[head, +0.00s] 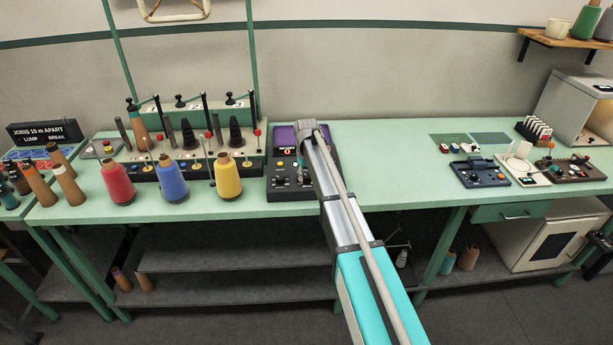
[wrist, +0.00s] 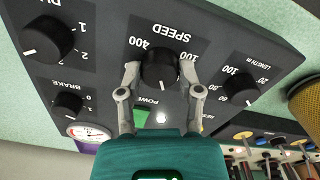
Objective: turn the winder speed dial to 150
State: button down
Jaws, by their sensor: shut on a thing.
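The speed dial (wrist: 160,66) is a black knob on the dark winder panel (wrist: 100,75), shown upside down in the wrist view. My gripper (wrist: 160,74) is shut on this dial, one finger on each side. A white mark on the dial points toward the bottom of the picture. The numbers 400 and 100 show above it, left and right; other speed numbers cannot be read past the fingers. In the head view the winder panel (head: 290,192) stands on the green bench, and my arm hides its right part and the dial.
Neighbouring knobs are close: the brake knob (wrist: 68,104), a large knob (wrist: 47,38) and the length knob (wrist: 241,88). A green button (wrist: 142,117) sits under the gripper. A yellow cone (head: 229,178) stands left of the panel.

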jog(key=n, duration=0.6)
dwell(0.4)
jog(key=shift+c, duration=1.3)
grip_release()
jog(key=shift+m, duration=0.3)
